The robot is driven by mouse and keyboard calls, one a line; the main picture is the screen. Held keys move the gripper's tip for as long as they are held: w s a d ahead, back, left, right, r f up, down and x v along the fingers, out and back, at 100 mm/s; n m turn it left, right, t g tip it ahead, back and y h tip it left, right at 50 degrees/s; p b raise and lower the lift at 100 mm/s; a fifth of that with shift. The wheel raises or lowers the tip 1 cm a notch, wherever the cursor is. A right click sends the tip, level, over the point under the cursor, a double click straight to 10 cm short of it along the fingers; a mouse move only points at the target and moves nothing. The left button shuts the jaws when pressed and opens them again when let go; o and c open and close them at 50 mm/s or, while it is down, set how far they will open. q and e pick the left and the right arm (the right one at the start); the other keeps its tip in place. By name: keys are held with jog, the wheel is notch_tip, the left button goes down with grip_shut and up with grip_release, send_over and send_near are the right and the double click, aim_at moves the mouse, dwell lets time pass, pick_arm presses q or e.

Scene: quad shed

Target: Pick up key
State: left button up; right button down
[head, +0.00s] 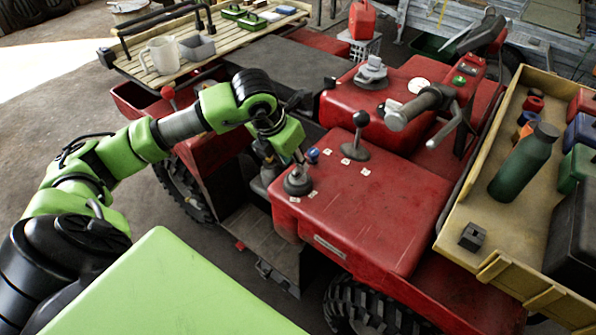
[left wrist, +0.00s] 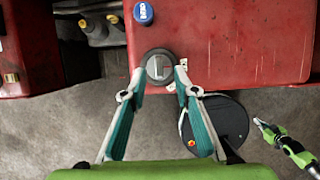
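A round dark knob (head: 298,184) sits near the left corner of the red hood; it also shows in the left wrist view (left wrist: 159,67). A small pale upright shape, possibly the key (left wrist: 158,70), shows on its face, too small to be sure. My left gripper (head: 297,160) is over the knob. In the left wrist view its fingers (left wrist: 161,76) are spread, one on each side of the knob, with nothing clearly between them but the knob. Whether they touch it I cannot tell. My right gripper (left wrist: 267,130) shows small at the right, its fingers unclear.
A blue cap (head: 313,155) and a black-knobbed lever (head: 356,145) stand close by on the red hood (head: 375,215). A yellow tray (head: 470,205) with a green bottle (head: 524,162) is at right. A slatted rack (head: 180,70) with a mug is at back left.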

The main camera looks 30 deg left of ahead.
pick_arm(q)
jog(key=shift+w+f+p, duration=0.2)
jog(key=shift+f+p, duration=0.1)
jog(key=shift+f, duration=0.05)
jog(key=p+x, duration=0.1)
jog(key=x, duration=0.2)
jog(key=shift+w+f, duration=0.1)
jog(key=shift+f, duration=0.2)
jog(key=shift+w+f, duration=0.15)
jog(key=shift+f, duration=0.2)
grip_shut()
jog(key=shift+r, duration=0.1)
jog(key=shift+r+b, duration=0.3)
jog(key=shift+r, duration=0.25)
notch_tip(320, 180, up, 2)
jog(key=shift+r+b, duration=0.25)
jog(key=shift+b, duration=0.3)
jog(key=s+d+r+b, duration=0.2)
jog(key=s+d+r, duration=0.4)
jog(key=s+r, duration=0.3)
jog(key=s, duration=0.3)
jog(key=shift+s+r+b, duration=0.2)
jog(key=shift+s+b, duration=0.15)
jog(key=shift+b, duration=0.05)
